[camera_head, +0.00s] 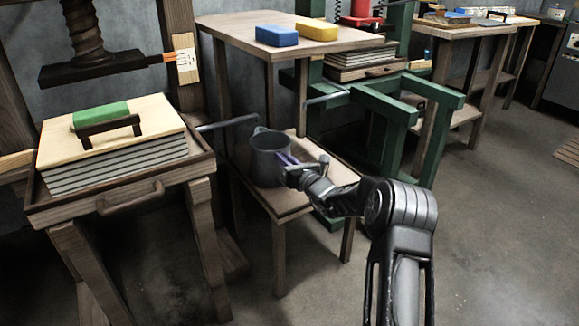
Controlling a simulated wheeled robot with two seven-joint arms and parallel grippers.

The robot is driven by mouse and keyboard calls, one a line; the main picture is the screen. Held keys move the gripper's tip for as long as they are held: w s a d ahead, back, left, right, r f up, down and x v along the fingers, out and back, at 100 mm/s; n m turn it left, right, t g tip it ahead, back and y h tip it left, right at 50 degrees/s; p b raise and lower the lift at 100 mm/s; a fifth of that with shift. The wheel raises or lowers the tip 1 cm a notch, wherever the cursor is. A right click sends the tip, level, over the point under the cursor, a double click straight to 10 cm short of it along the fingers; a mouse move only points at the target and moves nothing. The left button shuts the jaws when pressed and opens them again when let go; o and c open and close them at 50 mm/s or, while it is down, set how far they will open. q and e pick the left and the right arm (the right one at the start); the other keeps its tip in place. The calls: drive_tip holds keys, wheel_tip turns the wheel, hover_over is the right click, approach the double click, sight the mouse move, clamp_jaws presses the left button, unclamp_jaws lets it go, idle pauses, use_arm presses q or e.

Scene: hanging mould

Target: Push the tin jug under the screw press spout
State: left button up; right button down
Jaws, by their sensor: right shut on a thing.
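The tin jug (268,168) is a dark grey, open-topped vessel standing upright on a low wooden stand. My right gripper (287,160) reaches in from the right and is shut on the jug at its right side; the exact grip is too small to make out. A dark metal spout (227,123) sticks out to the right from the screw press (90,68). In the picture its end is just above the jug's left rim; I cannot tell whether it is directly over the opening. My left gripper is not in view.
A higher table (225,30) behind bears a blue sponge (276,36) and a yellow sponge (317,29). A green frame (400,115) stands right of it. The floor at right is clear.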

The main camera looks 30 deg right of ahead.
drive_tip(key=w+b, duration=0.1)
drive_tip(key=w, duration=0.6)
drive_tip(key=shift+w, duration=0.25)
drive_tip(key=shift+f, duration=0.15)
drive_tip(key=c, duration=1.3)
unclamp_jaws()
drive_tip(key=shift+c, duration=0.2)
